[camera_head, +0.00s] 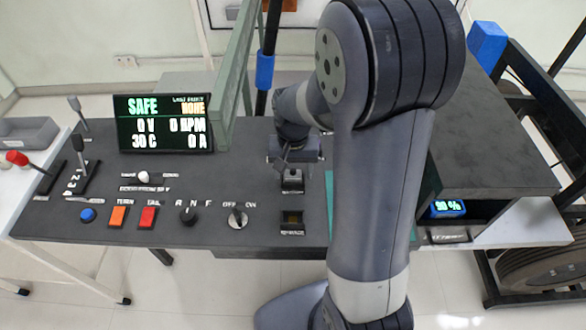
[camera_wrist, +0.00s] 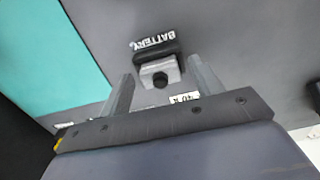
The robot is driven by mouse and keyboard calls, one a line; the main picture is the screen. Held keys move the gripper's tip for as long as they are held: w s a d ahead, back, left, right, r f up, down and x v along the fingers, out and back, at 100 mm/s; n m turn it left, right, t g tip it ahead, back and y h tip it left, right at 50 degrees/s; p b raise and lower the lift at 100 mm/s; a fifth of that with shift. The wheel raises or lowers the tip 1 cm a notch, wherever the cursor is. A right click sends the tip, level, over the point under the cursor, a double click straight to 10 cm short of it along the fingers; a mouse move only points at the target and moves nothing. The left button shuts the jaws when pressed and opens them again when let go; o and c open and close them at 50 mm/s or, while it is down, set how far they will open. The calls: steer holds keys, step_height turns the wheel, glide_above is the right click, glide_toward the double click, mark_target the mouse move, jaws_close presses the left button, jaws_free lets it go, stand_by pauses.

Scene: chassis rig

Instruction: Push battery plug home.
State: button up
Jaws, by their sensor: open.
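The battery plug (camera_wrist: 160,73) shows in the wrist view as a pale grey block with a round black knob on its near face. It sits against a dark socket (camera_wrist: 158,49) under a BATTERY label; whether it is fully seated I cannot tell. My gripper (camera_wrist: 160,69) is open, with one finger on each side of the plug and visible gaps between. In the head view my gripper (camera_head: 290,160) points down just above the plug area (camera_head: 292,178), which it partly hides.
The dark console (camera_head: 240,180) carries a display (camera_head: 163,123) reading SAFE, 0 V, 0 RPM. A red button (camera_head: 148,217), black rotary knob (camera_head: 188,213) and OFF/ON key switch (camera_head: 237,217) line the front. A green-edged upright panel (camera_head: 236,75) stands left of my arm.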

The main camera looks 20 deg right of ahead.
mark_target(293, 170)
step_height(293, 170, up, 12)
steer(key=shift+r+p, duration=0.2)
steer(key=shift+p, duration=0.25)
steer(key=shift+f, duration=0.1)
stand_by(0.3)
steer(key=shift+f+b, duration=0.3)
steer(key=shift+f, duration=4.25)
steer(key=shift+f, duration=0.1)
